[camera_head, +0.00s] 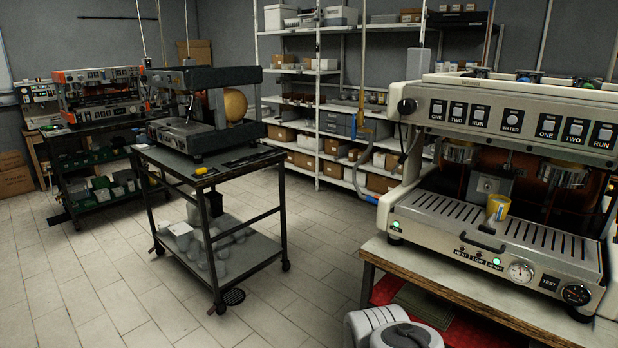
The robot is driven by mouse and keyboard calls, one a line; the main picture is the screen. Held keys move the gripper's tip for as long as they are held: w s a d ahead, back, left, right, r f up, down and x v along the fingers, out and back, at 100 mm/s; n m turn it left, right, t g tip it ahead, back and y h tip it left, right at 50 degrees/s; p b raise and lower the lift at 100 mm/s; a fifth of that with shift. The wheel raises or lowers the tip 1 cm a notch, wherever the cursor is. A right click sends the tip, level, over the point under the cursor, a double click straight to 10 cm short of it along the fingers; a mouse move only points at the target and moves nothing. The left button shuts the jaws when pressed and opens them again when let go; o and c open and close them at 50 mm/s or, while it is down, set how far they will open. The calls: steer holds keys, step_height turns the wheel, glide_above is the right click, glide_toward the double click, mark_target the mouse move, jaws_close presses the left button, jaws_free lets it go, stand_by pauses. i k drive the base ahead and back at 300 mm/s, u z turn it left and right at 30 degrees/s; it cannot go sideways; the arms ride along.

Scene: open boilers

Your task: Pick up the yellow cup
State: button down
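The yellow cup (497,208) stands upright on the slotted drip tray (545,236) of the cream-coloured espresso machine (513,118) at the right. It has a pale band or mark on its side and a light rim. It sits near the middle of the tray, below and between the two group heads. My gripper is not in view, so its state and its place relative to the cup do not show.
The machine stands on a bench (480,300) with a front edge. A wheeled cart (215,250) with a dark machine (205,105) stands at centre left. Shelves (330,100) line the back. Tiled floor (110,270) is clear at left.

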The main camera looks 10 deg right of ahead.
mark_target(497, 208)
steer(key=z, duration=0.9)
steer(key=k, duration=0.3)
steer(key=z, duration=0.4)
steer(key=i, duration=0.4)
steer(key=u, duration=0.05)
